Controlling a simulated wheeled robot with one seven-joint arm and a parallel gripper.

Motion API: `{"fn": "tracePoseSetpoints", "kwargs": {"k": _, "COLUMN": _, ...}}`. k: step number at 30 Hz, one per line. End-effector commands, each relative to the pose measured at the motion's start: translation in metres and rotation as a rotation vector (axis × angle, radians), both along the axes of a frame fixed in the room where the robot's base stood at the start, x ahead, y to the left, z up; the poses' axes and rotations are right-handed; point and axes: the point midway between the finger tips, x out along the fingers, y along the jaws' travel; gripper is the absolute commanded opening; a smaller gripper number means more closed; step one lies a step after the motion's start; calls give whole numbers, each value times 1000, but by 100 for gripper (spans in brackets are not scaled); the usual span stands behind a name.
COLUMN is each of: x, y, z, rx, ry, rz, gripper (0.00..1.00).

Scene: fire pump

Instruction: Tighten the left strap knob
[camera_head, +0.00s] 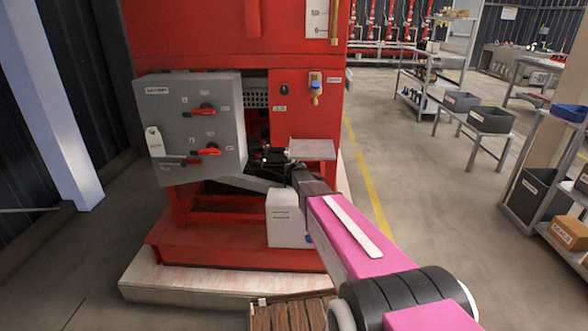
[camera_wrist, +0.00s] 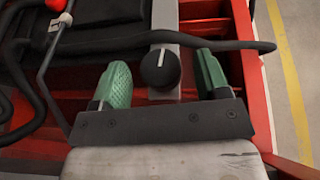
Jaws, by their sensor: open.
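A round black strap knob (camera_wrist: 160,70) with a white line on its face shows in the wrist view, and the line stands nearly upright. It sits on a grey metal strap (camera_wrist: 165,18). My gripper (camera_wrist: 162,78) is open, with one green finger pad left of the knob and one right of it. I cannot tell how far the pads reach past the knob in depth. In the head view my gripper (camera_head: 272,157) is in the opening of the red pump frame; the knob cannot be made out there.
A black cable (camera_wrist: 225,44) runs across behind the fingers. A grey control box (camera_head: 190,125) with red handles hangs left of the opening. A grey plate (camera_head: 312,149) and a white container (camera_head: 288,222) are close to my arm.

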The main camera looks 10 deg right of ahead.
Motion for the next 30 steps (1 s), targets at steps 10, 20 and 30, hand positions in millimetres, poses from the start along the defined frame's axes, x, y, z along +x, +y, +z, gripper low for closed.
{"fn": "tracePoseSetpoints", "kwargs": {"k": 10, "x": 17, "y": -2, "z": -7, "rx": 0, "ry": -1, "rz": 1, "gripper": 69}}
{"fn": "tracePoseSetpoints", "kwargs": {"k": 20, "x": 17, "y": -2, "z": -7, "rx": 0, "ry": -1, "rz": 1, "gripper": 19}}
{"fn": "tracePoseSetpoints", "kwargs": {"k": 30, "x": 17, "y": -1, "z": -7, "rx": -1, "ry": 0, "rz": -19, "gripper": 19}}
